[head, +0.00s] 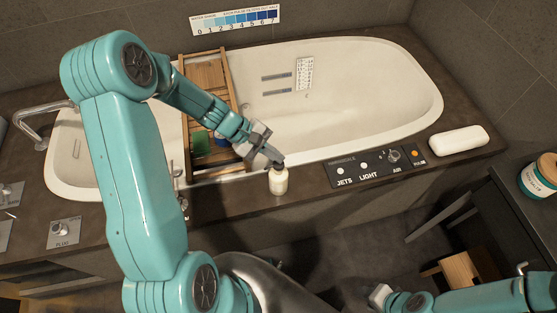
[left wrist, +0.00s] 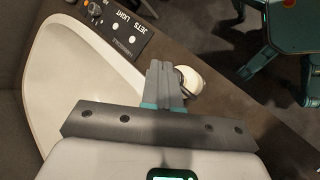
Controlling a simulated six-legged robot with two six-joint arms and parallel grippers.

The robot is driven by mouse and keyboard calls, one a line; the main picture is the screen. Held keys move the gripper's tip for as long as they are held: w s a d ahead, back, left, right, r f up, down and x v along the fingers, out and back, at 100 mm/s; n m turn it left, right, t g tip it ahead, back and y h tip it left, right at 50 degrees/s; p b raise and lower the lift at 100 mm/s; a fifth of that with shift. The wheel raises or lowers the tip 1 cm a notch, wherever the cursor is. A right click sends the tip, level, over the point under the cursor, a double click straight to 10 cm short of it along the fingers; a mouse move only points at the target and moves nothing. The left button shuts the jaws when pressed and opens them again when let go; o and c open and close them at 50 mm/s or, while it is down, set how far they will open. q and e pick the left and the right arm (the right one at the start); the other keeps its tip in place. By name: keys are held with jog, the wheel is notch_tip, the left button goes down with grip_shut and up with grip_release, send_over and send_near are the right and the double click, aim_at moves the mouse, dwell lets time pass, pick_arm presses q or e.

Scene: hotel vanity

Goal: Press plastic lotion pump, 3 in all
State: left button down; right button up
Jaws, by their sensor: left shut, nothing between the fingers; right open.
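A small white lotion bottle (head: 279,182) stands upright on the dark tub surround at the front rim of the bathtub. Its dark pump top is mostly hidden by my left gripper (head: 277,160). The left gripper is shut and empty, with its fingertips at the pump top; whether they touch it I cannot tell. In the left wrist view, the shut fingers (left wrist: 160,68) cover part of the white bottle (left wrist: 190,80). My right gripper (head: 378,295) is low at the bottom of the head view, open and away from the bottle.
The white bathtub (head: 350,90) lies behind the bottle, with a wooden bath tray (head: 207,75) across it. A control panel (head: 365,167) and a white bath pillow (head: 459,140) are to the right on the surround. A labelled jar (head: 538,178) stands at far right.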

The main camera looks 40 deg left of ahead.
aim_at(275, 164)
pick_arm(q)
jog(key=shift+r+p, duration=1.85)
jog(key=shift+r, duration=0.7)
dwell(0.9)
